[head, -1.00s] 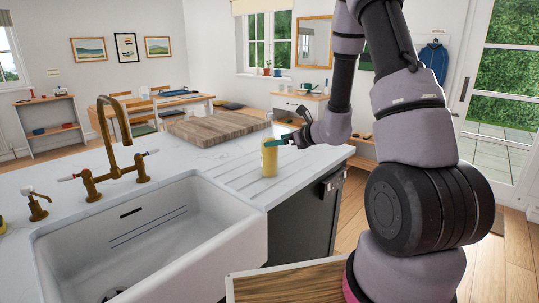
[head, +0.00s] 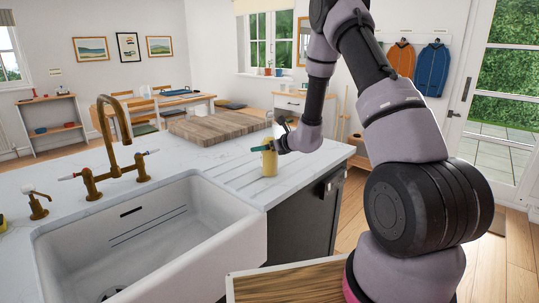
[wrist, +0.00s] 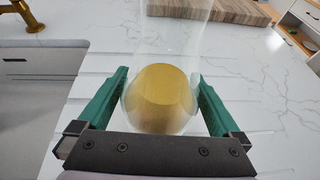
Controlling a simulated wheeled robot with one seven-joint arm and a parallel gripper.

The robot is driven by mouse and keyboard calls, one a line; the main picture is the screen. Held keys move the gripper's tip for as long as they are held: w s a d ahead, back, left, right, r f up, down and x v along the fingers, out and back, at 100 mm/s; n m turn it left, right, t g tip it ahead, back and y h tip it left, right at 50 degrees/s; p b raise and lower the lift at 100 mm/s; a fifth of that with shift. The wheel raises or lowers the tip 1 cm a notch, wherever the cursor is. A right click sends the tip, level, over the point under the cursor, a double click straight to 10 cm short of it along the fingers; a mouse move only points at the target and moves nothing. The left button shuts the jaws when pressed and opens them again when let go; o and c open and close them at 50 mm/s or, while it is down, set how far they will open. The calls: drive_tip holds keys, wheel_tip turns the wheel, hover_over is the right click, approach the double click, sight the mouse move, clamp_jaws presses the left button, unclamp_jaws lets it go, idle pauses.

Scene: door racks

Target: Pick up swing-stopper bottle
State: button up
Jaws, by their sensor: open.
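The swing-stopper bottle (head: 269,163) stands upright on the white worktop's grooved drainer, right of the sink. It looks like clear glass with yellow contents. In the wrist view the bottle (wrist: 163,95) fills the space between the two green fingers of my gripper (wrist: 161,100). The fingers are open, one on each side of it, with the left finger very near the glass. In the head view my gripper (head: 266,148) is at the bottle's upper part, and its fingers partly cover it. The bottle's top runs out of the wrist view, so the stopper is not seen.
A white sink (head: 150,240) with a brass tap (head: 112,150) lies to the left. A wooden board (head: 218,125) lies behind the bottle on the worktop (head: 195,158). The worktop's right edge is close to the bottle.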

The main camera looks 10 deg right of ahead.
drive_tip(key=shift+w+a, duration=0.1)
drive_tip(key=shift+w, duration=0.05)
drive_tip(key=c, duration=1.4)
clamp_jaws()
drive_tip(key=shift+r, duration=0.15)
